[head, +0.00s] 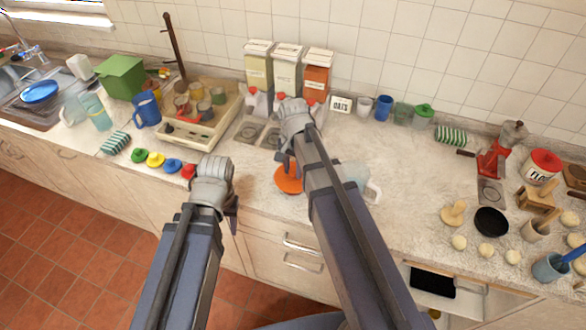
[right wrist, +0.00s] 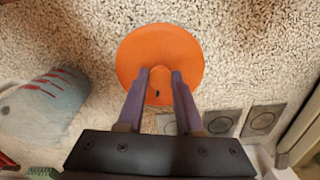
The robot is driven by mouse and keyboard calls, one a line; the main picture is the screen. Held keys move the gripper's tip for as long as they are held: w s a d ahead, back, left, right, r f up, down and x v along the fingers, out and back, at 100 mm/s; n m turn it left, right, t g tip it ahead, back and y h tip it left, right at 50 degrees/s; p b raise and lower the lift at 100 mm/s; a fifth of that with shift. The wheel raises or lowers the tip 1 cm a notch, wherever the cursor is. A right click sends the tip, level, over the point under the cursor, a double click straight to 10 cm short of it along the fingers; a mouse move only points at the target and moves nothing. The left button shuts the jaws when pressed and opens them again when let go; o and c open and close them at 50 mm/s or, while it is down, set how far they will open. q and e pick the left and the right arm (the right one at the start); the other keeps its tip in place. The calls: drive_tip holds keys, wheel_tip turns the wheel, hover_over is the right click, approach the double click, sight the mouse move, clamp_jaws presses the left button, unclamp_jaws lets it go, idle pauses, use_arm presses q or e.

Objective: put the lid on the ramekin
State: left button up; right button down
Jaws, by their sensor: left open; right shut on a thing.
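The orange round lid (head: 288,184) is at the front of the counter, below my right gripper (head: 289,166). In the right wrist view the lid (right wrist: 160,42) is a flat disc, and my right gripper (right wrist: 161,75) is shut on its small knob. I cannot tell how high the lid is above the counter. I cannot make out a ramekin; the lid or my right arm may hide it. My left gripper (head: 232,208) is open near the counter's front edge, left of the lid, and its fingers are mostly hidden.
A clear measuring jug (head: 365,184) with red marks stands close right of the lid. Green, yellow, blue and red knobbed pieces line the front edge at left, the red one (head: 188,171) nearest. A cup tray (head: 200,133) and tall canisters (head: 286,68) stand behind.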

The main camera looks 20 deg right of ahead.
drive_tip(key=shift+c, duration=2.4)
unclamp_jaws()
wheel_tip(320, 180, up, 8)
drive_tip(key=p, duration=0.8)
drive_tip(key=shift+f, duration=0.1)
drive_tip(key=shift+f, duration=0.1)
drive_tip(key=s+a+f+n+b, duration=0.3)
drive_tip(key=s+a+n, duration=0.2)
drive_tip(key=s+n, duration=0.1)
drive_tip(key=s+a+f+n+h+b, duration=0.1)
drive_tip(key=s+a+f+n+b, duration=0.2)
drive_tip(key=s, duration=0.5)
drive_tip(key=a+n+b, duration=0.1)
drive_tip(key=a+n, duration=0.1)
drive_tip(key=n, duration=0.1)
drive_tip(key=shift+a+f+n, duration=0.2)
drive_tip(key=shift+f+n, duration=0.2)
